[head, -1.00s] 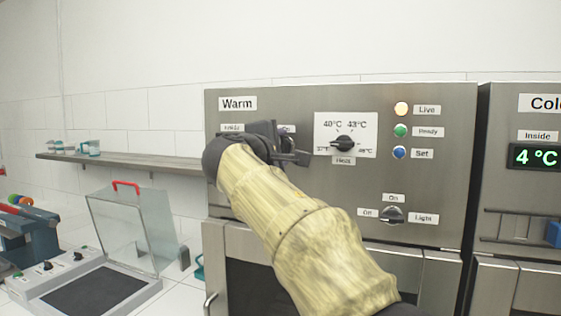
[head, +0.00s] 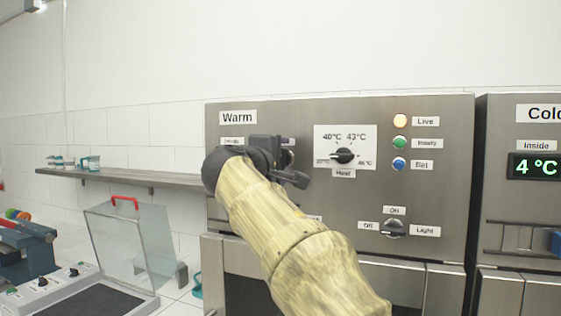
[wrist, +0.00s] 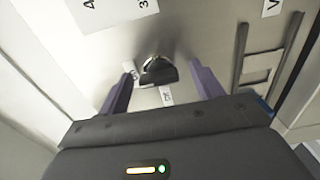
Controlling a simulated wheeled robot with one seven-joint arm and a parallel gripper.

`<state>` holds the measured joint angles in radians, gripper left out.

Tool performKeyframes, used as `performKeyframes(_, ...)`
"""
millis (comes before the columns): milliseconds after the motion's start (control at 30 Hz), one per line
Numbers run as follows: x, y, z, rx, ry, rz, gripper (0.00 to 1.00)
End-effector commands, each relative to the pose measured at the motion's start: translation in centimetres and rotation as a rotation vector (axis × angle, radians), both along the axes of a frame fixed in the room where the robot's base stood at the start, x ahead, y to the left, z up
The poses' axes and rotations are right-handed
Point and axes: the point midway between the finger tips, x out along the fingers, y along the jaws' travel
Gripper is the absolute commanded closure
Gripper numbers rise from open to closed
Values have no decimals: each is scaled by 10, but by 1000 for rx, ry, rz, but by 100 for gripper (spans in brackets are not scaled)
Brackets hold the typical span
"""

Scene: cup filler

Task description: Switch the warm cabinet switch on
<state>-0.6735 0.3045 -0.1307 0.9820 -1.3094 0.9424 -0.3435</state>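The warm cabinet (head: 440,180) is a steel front with a "Warm" label. My gripper (head: 290,160) is at its upper left, left of the heat dial (head: 343,156), and hides the control behind it. In the wrist view a dark switch knob (wrist: 158,72) shows, with small labels beside and below it that seem to read On and Off. My gripper (wrist: 162,76) is open there, its fingers on either side of the knob. I cannot tell whether they touch it or which way the knob points.
The light knob (head: 394,228) is at the lower right of the warm cabinet, below the Live lamp (head: 400,121) and two others. The cold cabinet (head: 500,200) stands to the right. A shelf (head: 130,179) and a clear-lidded device (head: 125,235) are on the left.

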Motion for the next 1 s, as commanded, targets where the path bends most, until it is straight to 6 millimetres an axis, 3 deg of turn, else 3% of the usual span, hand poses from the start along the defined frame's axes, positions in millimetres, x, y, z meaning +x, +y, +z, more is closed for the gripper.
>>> performKeyframes(267, -1, 0, 1, -2, -2, 1, 35)
performKeyframes(467, -16, 7, 0, -2, -3, 4, 35)
performKeyframes(1000, -115, 42, -1, 0, -2, 6, 35)
